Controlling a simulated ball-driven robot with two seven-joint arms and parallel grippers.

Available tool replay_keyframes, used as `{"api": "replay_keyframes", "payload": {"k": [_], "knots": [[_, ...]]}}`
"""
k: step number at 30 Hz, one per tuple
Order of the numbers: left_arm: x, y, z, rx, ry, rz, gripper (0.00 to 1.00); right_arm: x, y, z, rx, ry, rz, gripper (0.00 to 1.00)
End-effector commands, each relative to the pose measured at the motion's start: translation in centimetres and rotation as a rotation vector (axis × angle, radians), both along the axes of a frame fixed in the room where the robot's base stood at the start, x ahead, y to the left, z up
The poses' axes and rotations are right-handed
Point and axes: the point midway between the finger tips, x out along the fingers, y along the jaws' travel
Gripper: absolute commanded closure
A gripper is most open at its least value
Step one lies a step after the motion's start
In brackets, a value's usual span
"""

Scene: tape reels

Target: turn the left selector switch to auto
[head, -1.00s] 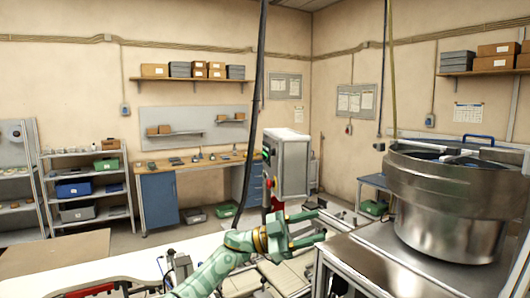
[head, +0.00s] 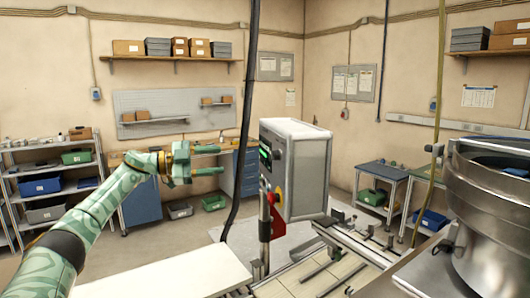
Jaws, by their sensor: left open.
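A grey control box (head: 308,170) stands on a post right of the middle in the head view. Its dark front panel (head: 266,155) faces left and is seen at a steep angle, with a green lit part on it. The selector switches are too small and too edge-on to tell apart, and their setting cannot be read. My left gripper (head: 221,159) is open and empty, left of the panel and apart from it, its fingers pointing right towards the panel. My right gripper is out of view.
A red emergency-stop part (head: 275,212) sits below the panel on the post. A black hanging cable (head: 245,120) passes between my left gripper and the box in the picture. A steel bowl (head: 495,200) stands at the right. A white tabletop (head: 170,278) lies below.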

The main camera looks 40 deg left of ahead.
Motion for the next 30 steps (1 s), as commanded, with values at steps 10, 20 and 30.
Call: {"api": "replay_keyframes", "payload": {"k": [10,20,30], "knots": [[5.8,-3.9,0.7,-0.007,-0.006,-0.004,0.51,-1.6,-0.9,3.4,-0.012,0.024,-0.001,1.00],[11.9,-7.8,0.4,-0.005,-0.003,-0.002,0.51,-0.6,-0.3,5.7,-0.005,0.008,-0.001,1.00],[13.5,-8.8,0.0,0.000,-0.001,-0.001,0.51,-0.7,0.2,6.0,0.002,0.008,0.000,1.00]]}}
